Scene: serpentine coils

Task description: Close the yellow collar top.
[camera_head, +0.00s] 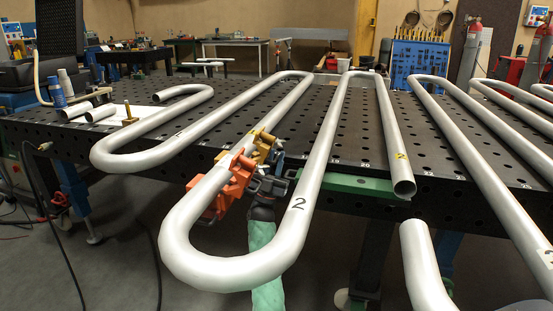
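A yellow collar (262,146) sits at the left straight run of the large silver coil marked 2 (294,219), near the table's front edge. Its upper part sticks up above the tube; I cannot tell whether its top is fully closed. An orange clamp (232,183) is around the same tube just below and in front of it. My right gripper (271,170), dark, comes up from below inside the bend of the coil, close to the right side of the yellow collar. Its fingertips are small and partly hidden, so touch and opening are unclear. My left gripper is not in view.
The black perforated table (230,155) carries several serpentine tubes; the coil's bend overhangs its front edge, around my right forearm. A cut tube end (404,188) overhangs at right. Loose pipe pieces (100,112) and a brass part (129,115) lie at the left.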

